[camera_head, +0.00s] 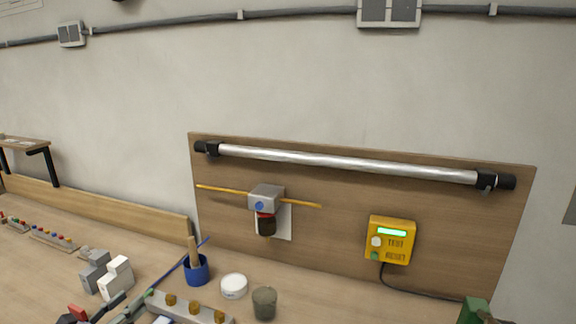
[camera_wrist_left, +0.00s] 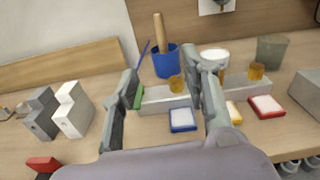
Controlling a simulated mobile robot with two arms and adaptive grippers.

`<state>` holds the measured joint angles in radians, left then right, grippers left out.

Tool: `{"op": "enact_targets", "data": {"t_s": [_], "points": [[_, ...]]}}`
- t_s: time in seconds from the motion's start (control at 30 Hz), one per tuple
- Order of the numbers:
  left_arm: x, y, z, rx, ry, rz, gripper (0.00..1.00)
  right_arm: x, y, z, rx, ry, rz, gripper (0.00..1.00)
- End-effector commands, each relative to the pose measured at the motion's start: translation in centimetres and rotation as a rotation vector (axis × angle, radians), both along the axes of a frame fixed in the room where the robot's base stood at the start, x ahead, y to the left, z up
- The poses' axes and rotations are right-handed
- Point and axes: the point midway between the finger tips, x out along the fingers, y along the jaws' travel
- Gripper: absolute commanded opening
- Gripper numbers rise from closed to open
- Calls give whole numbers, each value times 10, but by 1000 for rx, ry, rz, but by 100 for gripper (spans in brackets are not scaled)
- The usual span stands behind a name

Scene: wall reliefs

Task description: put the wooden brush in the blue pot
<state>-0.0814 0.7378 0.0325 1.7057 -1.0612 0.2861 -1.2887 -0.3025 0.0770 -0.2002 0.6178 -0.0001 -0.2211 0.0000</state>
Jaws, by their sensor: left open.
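The blue pot (camera_head: 196,272) stands on the bench in front of the wooden wall panel. A pale wooden handle (camera_head: 192,248) stands upright out of it, and its lower end is hidden inside the pot. The handle (camera_wrist_left: 159,32) and pot (camera_wrist_left: 166,62) also show in the left wrist view, beyond my fingers. My left gripper (camera_head: 130,304) is at the bottom left of the head view. It is open, and nothing shows held between its fingers (camera_wrist_left: 165,78). It is apart from the pot. My right gripper is not in view.
A white round dish (camera_head: 233,286) and a grey-green cup (camera_head: 264,302) stand right of the pot. A long block with amber pegs (camera_wrist_left: 165,99) lies in front. A thin blue stick (camera_wrist_left: 143,54) shows left of the pot. Grey and white blocks (camera_head: 116,279) stand further left.

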Motion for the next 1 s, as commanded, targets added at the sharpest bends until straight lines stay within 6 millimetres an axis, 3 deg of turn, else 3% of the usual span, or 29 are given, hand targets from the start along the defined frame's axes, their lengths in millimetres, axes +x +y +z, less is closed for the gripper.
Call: {"op": "enact_targets", "data": {"t_s": [0.37,0.67,0.77,0.87,1.0], "points": [[-9,-8,1,-341,26,135,42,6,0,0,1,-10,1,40],[-34,-9,-16,-862,102,358,42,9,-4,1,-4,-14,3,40],[-54,-11,-36,-1134,159,488,42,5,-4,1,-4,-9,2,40],[-86,-17,-67,-1466,241,673,42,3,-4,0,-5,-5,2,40],[-145,-43,-115,-1891,368,981,42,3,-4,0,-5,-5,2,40]]}}
